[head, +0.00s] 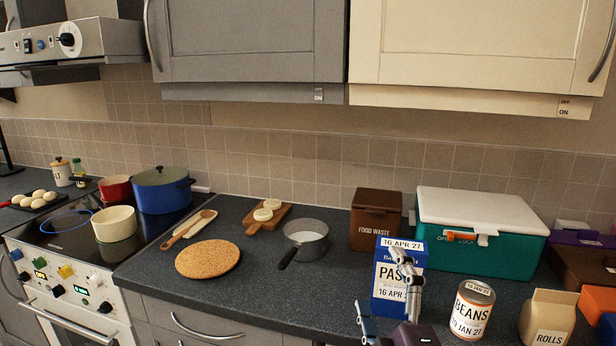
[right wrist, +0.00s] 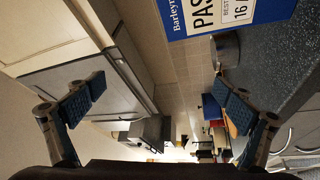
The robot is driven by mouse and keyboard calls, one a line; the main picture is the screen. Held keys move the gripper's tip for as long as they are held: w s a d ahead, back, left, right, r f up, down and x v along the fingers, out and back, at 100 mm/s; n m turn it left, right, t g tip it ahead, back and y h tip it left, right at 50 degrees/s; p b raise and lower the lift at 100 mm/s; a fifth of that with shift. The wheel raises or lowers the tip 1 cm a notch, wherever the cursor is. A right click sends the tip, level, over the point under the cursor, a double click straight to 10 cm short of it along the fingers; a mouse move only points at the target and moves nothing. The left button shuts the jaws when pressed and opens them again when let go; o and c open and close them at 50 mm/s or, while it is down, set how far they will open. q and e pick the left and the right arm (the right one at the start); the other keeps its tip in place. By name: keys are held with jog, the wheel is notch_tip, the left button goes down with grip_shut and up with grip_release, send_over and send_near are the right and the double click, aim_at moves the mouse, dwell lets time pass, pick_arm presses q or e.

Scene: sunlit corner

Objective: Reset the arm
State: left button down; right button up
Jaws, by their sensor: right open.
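My right gripper (head: 388,282) shows at the bottom of the head view, in front of the blue pasta box (head: 385,270). Its two fingers are spread, with nothing between them. In the right wrist view the same gripper (right wrist: 160,93) has its fingers wide apart, and the pasta box (right wrist: 215,14) shows at the top, beyond the fingers. I cannot tell whether a finger touches the box. My left gripper is not in view.
A beans can (head: 472,308) and a rolls carton (head: 547,317) stand right of the gripper. Behind are a food waste box (head: 375,219) and a teal cooler (head: 490,252). A saucepan (head: 305,240) and a cork mat (head: 208,260) lie left. The counter (head: 270,290) left of the gripper has free room.

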jog(key=s+d+f+m+g+h, duration=0.1)
jog(key=s+d+f+m+g, duration=0.25)
jog(key=f, duration=0.45)
jog(key=s+d+f+m+g+h, duration=0.1)
jog(key=s+d+f+m+g, duration=0.2)
jog(key=f, duration=0.4)
jog(key=s+d+f+m+g+h, duration=0.1)
jog(key=s+f+m+g, duration=0.25)
jog(key=f, duration=0.45)
jog(key=s+f+m+g, duration=0.25)
jog(key=s+f, duration=0.35)
jog(key=s, duration=0.4)
jog(key=s+f+m+g, duration=0.2)
jog(key=s+f+g, duration=0.25)
jog(key=s, duration=0.55)
notch_tip(320, 180, down, 27)
jog(key=s, duration=0.2)
jog(key=s+d+f+g, duration=0.2)
jog(key=s+d+f, duration=0.1)
jog(key=s+f, duration=1.3)
jog(key=shift+s+n+y, duration=0.3)
jog(key=shift+s+n, duration=0.1)
jog(key=shift+n, duration=0.05)
